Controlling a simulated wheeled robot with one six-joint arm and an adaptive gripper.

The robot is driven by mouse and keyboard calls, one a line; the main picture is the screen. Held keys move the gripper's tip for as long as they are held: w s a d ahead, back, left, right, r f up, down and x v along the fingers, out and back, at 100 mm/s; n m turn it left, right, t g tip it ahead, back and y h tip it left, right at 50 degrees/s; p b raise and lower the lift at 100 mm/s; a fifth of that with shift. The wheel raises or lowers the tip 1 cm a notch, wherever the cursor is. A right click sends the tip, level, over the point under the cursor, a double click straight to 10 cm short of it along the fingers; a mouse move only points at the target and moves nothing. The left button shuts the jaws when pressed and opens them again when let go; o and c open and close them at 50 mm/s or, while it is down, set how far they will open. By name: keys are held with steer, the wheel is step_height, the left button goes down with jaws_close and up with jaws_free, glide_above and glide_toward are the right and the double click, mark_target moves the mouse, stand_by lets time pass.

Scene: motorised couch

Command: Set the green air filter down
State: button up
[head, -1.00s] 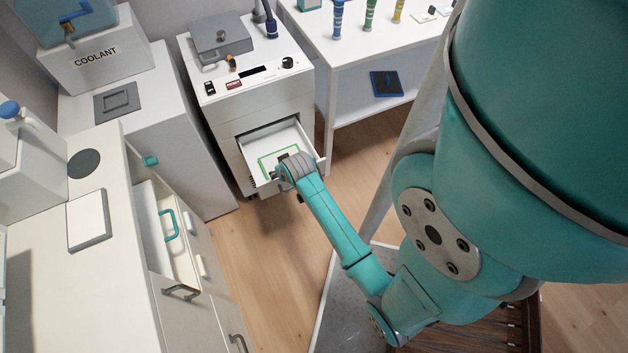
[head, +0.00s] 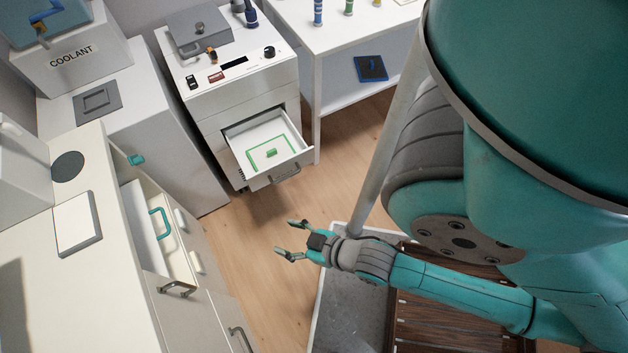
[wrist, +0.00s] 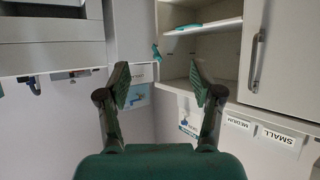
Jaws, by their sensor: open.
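The green air filter (head: 252,157) shows as a thin green rectangular frame with a pale middle and a small green block at its centre. It lies flat in the open white drawer (head: 296,162) of the white machine. My gripper (head: 283,240) is out in front of that drawer, to its lower right, well apart from it. Its two fingers are spread with nothing between them. In the wrist view my gripper (wrist: 165,90) is also open and empty, facing white cabinets; the filter is not in that view.
A white table (head: 350,40) stands right of the machine, with a blue-framed dark panel (head: 371,68) on its lower shelf. A counter with a partly open drawer (head: 150,230) is at left. Wooden floor (head: 250,250) lies clear between.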

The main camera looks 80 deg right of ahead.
steer(key=s+a+r+n+t+y, duration=0.1)
steer(key=s+a+r, duration=0.1)
steer(key=r, duration=0.4)
steer(key=s+a+r+n+t+y, duration=0.1)
steer(key=s+a+r, duration=0.1)
steer(key=s+r, duration=0.2)
step_height(320, 180, up, 3)
steer(key=shift+s+a+f+n+t+y, duration=0.2)
steer(key=shift+s+n+t+y, duration=0.1)
steer(key=shift+s+t+y, duration=0.1)
stand_by(0.4)
